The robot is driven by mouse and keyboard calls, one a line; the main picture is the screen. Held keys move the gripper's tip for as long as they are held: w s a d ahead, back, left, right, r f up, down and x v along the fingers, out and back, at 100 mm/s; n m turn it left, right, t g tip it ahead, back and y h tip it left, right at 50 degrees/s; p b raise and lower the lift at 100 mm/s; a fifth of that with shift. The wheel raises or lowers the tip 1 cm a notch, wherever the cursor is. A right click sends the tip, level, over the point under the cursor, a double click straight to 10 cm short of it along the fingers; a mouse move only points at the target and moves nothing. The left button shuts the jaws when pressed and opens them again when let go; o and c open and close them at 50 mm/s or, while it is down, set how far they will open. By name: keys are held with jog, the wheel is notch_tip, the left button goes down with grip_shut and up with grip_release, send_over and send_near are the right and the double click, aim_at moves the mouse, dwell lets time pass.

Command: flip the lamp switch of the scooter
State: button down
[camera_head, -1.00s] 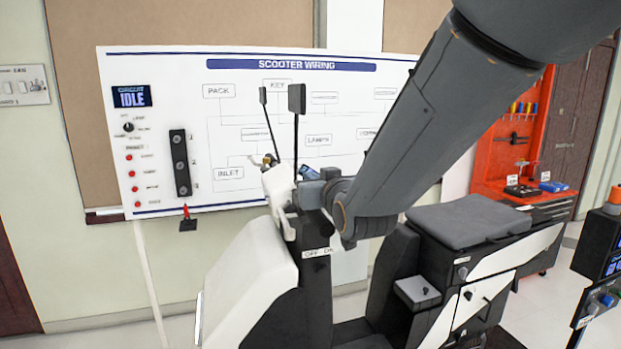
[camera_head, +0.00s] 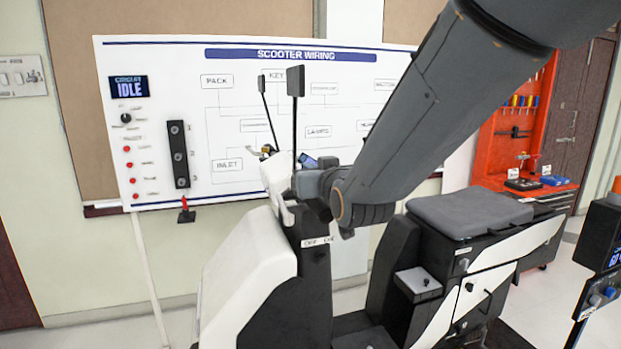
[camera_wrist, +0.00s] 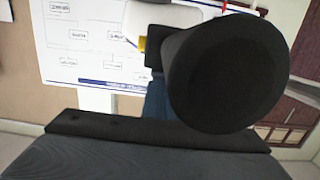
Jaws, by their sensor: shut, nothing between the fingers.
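The scooter (camera_head: 248,252) stands in the middle of the head view, with a white front shield, black column and grey seat. An "OFF ON" label (camera_head: 317,242) is on its column below the handlebar. I cannot make out the lamp switch itself; my wrist covers part of the handlebar area. My gripper (camera_head: 304,187) is shut and empty beside the handlebar, its fingertips mostly hidden in the head view. In the wrist view, a large black round part (camera_wrist: 228,75), seemingly a handlebar grip end, is close to the camera. A dark bar lies along the bottom.
The wiring board (camera_head: 235,120) stands behind the scooter, its screen (camera_head: 129,87) reading IDLE. Two mirror stalks (camera_head: 296,82) rise from the handlebar. A red tool bench (camera_head: 520,135) is at the back right. A dark stand with a screen (camera_head: 603,245) is at the right edge.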

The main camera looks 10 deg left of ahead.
jog(key=shift+w, duration=0.1)
jog(key=shift+r, duration=0.15)
jog(key=r+p, duration=0.1)
jog(key=r, duration=0.1)
jog(key=r+p, duration=0.1)
jog(key=r, duration=0.1)
jog(key=shift+w+a+r, duration=0.2)
jog(key=shift+r, duration=0.2)
jog(key=r+b+v, duration=0.2)
jog(key=b+v, duration=0.2)
jog(key=v, duration=0.5)
jog(key=s+d+f+m+g+h, duration=0.1)
jog(key=d+f+m+g+h, duration=0.15)
jog(key=d+f, duration=0.8)
jog(key=d+f+m+g+h, duration=0.1)
jog(key=d+f+g+h, duration=0.3)
jog(key=d+f, duration=0.7)
jog(key=s+d+f+m+g+h, duration=0.1)
jog(key=s+d+f+g, duration=0.2)
jog(key=s+d+f, duration=0.2)
jog(key=s+d+f+m+g+h+b, duration=0.1)
jog(key=s+d+f+g, duration=0.2)
jog(key=s+f, duration=0.7)
jog(key=shift+d+f+m+g, duration=0.35)
jog(key=shift+d+f, duration=0.25)
jog(key=shift+d, duration=0.65)
